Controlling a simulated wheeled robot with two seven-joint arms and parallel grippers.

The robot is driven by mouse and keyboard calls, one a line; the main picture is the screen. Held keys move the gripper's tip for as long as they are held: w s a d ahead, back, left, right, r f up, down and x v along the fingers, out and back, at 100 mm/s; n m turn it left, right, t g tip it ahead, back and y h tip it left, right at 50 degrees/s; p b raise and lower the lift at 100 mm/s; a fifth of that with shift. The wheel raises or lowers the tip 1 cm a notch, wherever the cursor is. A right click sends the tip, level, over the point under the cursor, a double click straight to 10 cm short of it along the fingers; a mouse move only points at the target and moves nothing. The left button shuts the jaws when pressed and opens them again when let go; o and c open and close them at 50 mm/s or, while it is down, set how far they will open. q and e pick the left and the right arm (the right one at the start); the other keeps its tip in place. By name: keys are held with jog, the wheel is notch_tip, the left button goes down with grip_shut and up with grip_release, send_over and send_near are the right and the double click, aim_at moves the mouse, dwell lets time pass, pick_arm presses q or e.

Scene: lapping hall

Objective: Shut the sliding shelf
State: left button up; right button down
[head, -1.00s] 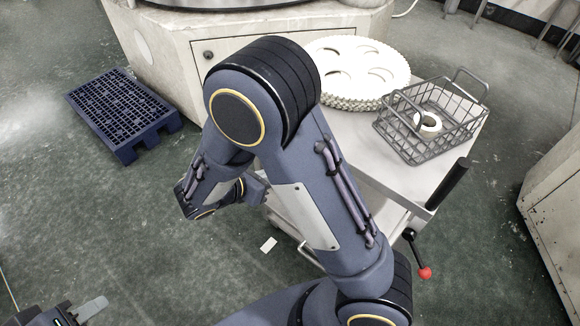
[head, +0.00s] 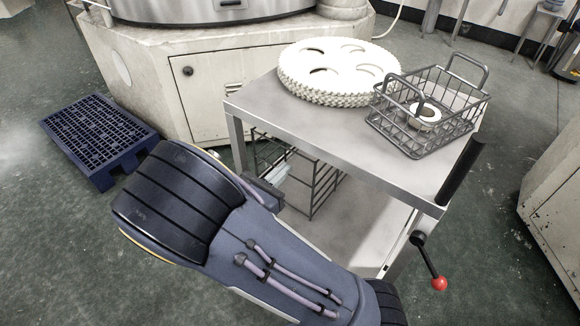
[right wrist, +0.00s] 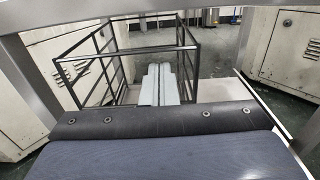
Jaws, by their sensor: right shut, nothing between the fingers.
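The metal trolley (head: 300,135) has a pale lower shelf (head: 362,218) under its top. A dark wire rack (head: 318,188) stands under the top, and it also shows in the right wrist view (right wrist: 130,52). I cannot tell which of these parts slides. My right gripper (head: 278,172) is at the trolley's open near-left side, partly hidden behind my arm. In the right wrist view its pale fingers (right wrist: 160,85) are together and empty, pointing at the wire rack. I cannot tell whether they touch it. My left gripper is out of view.
A white toothed disc stack (head: 335,75) and a wire basket (head: 425,115) holding a ring sit on the trolley top. A lever with a red knob (head: 439,283) sticks out at the right. A blue pallet (head: 95,140) lies on the floor at the left. A large machine stands behind.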

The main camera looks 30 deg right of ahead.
aim_at(298, 156)
jog(key=shift+b+x, duration=0.3)
jog(key=shift+x, duration=1.5)
jog(key=shift+w+d, duration=0.1)
jog(key=shift+d, duration=0.15)
jog(key=p+x, duration=0.1)
jog(key=x, duration=0.7)
jog(key=shift+d+r+p, duration=0.1)
jog(key=shift+d+p, duration=0.05)
jog(key=shift+p, duration=0.15)
